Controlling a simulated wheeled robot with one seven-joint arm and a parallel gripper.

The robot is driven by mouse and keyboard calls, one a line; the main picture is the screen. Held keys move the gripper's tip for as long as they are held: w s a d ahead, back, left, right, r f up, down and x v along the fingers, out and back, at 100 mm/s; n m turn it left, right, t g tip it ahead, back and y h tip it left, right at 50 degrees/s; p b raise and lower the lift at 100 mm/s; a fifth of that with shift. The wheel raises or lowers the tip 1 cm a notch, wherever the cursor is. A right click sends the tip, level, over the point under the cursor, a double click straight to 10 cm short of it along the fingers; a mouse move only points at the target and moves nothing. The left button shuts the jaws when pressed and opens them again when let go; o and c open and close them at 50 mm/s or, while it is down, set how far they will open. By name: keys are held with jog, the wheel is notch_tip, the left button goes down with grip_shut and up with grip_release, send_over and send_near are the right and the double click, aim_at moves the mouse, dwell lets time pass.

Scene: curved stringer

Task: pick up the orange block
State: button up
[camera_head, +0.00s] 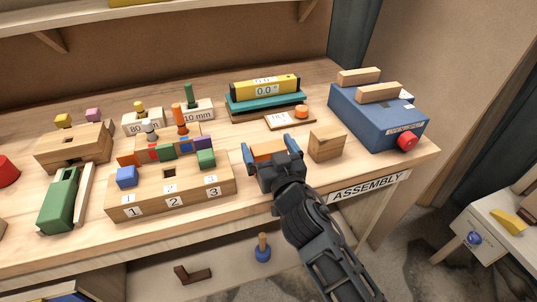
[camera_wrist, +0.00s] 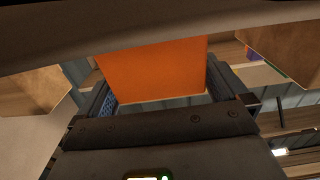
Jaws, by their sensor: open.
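The orange block (camera_head: 268,149) sits on the workbench near its front edge, partly hidden behind my gripper (camera_head: 271,152). My gripper is open, with one blue-lined finger on either side of the block. In the wrist view the orange block (camera_wrist: 155,70) fills most of the space between the fingers of my gripper (camera_wrist: 160,90). A narrow gap seems to show beside the block; I cannot tell whether either finger touches it.
A wooden block (camera_head: 327,144) stands close to the right of my gripper. The numbered wooden stand (camera_head: 172,194) with several coloured blocks is to the left. A blue box (camera_head: 375,118) with a red knob stands at the right. A small board with an orange disc (camera_head: 301,112) lies behind.

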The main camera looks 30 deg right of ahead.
jog(key=shift+c, duration=0.4)
jog(key=c, duration=0.7)
jog(key=shift+c, duration=0.2)
